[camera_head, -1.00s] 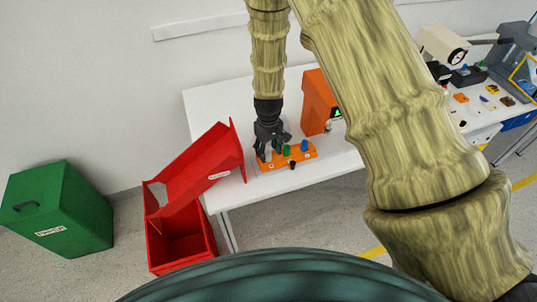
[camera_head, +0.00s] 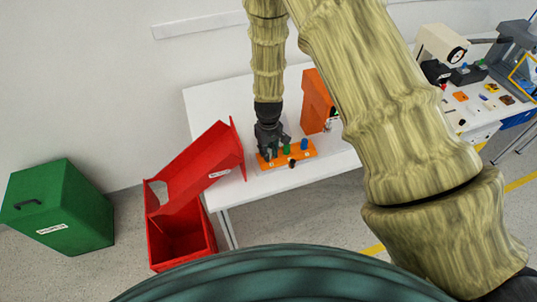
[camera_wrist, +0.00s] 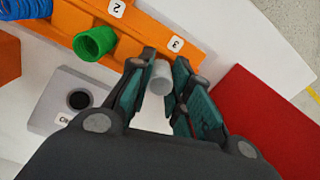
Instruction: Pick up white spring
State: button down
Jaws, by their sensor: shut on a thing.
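The white spring (camera_wrist: 161,78) shows as a pale grey-white cylinder between my fingertips in the wrist view. My gripper (camera_wrist: 164,72) is shut on it. In the head view my gripper (camera_head: 270,153) points down at the left end of the orange tray (camera_head: 308,156); the spring is mostly hidden there by the fingers. The tray also shows in the wrist view (camera_wrist: 140,32), with the label 3 close to my fingertips. I cannot tell whether the spring is clear of the tray.
A green spring (camera_wrist: 96,42) and a blue spring (camera_wrist: 25,8) stand on the tray. An orange device (camera_head: 317,100) stands behind. A red bin (camera_head: 180,240) with a raised lid and a green bin (camera_head: 60,210) stand left.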

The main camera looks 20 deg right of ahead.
jog(key=shift+r, duration=0.1)
jog(key=shift+r+b, duration=1.2)
jog(key=shift+r, duration=0.35)
jog(key=s+d+r+b, duration=0.1)
jog(key=s+d+b, duration=0.4)
jog(key=s+d, duration=0.5)
jog(key=shift+s+d+r, duration=0.25)
jog(key=shift+d+r, duration=0.15)
jog(key=shift+d, duration=0.65)
